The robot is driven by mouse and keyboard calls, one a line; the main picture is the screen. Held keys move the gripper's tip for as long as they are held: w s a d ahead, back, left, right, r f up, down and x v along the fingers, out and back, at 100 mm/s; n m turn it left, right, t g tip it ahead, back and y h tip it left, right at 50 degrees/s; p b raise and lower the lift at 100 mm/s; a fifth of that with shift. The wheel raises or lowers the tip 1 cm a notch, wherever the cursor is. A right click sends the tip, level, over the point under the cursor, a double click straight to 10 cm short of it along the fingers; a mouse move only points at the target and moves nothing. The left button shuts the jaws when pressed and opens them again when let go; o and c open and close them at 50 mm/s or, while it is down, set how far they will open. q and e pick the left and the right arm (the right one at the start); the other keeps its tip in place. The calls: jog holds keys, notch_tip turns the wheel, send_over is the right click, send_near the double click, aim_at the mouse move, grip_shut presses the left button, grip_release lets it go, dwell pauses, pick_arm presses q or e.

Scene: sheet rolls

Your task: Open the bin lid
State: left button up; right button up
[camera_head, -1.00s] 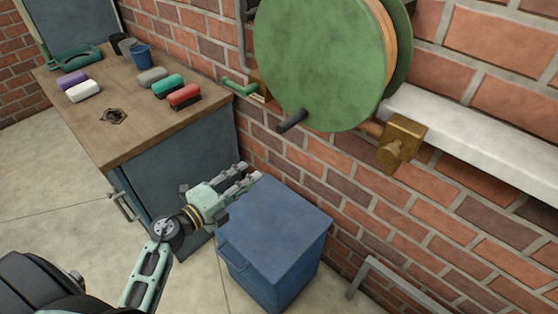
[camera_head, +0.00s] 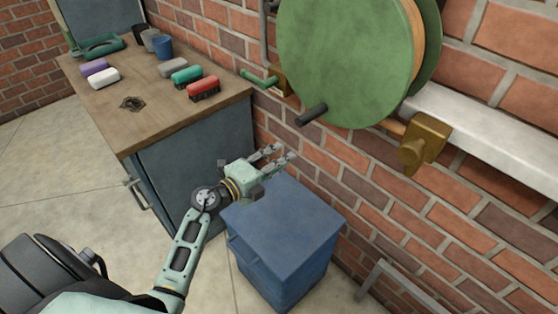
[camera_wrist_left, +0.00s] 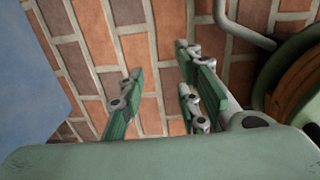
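A blue bin (camera_head: 280,272) with a flat blue lid (camera_head: 285,216) stands on the floor against the brick wall. The lid is shut and a handle (camera_head: 240,256) shows on the bin's left side. My left gripper (camera_head: 281,153) is above the back left edge of the lid, near the wall. In the left wrist view the same gripper (camera_wrist_left: 160,98) has its fingers spread with nothing between them, facing brick. A blue surface, likely the bin (camera_wrist_left: 25,80), shows at the left of that view. My right gripper is not in view.
A wooden-topped bench (camera_head: 150,105) with brushes and cups stands left of the bin. A green reel (camera_head: 350,60) and a brass valve (camera_head: 422,142) hang on the wall above. A grey rail (camera_head: 410,285) is right of the bin. Floor is clear at left.

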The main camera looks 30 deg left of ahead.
pick_arm(q)
grip_shut()
dwell(1.1)
jog(key=shift+o, duration=0.4)
grip_release()
jog(key=v, duration=1.2)
